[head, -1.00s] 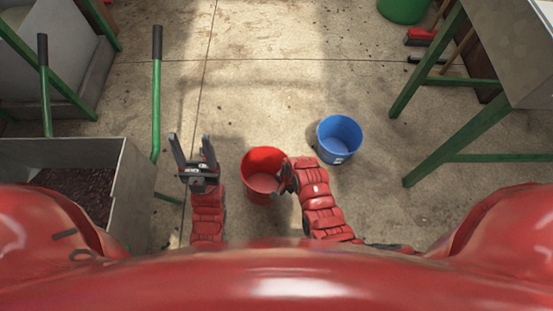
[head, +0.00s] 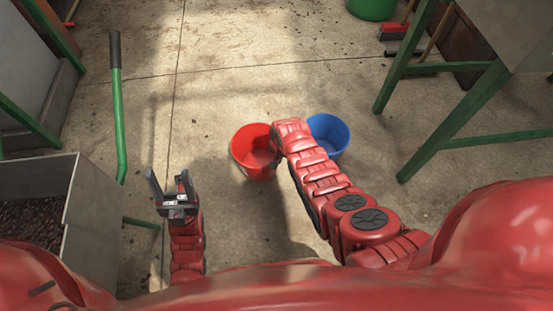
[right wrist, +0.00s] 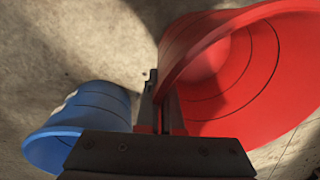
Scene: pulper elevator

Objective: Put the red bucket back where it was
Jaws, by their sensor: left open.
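The red bucket (head: 252,150) is upright in the middle of the head view, left of the blue bucket (head: 330,133). My right arm reaches over its right side and hides part of the rim. In the right wrist view my right gripper (right wrist: 161,108) is shut on the wall of the red bucket (right wrist: 235,75) at its rim. Whether the bucket touches the floor cannot be told. My left gripper (head: 168,180) is open and empty, left of the bucket and apart from it.
A metal bin (head: 86,205) with dark contents stands at the left, beside a green lever (head: 118,120). A green-legged table (head: 480,90) stands at the right. A green bucket (head: 371,8) is at the back.

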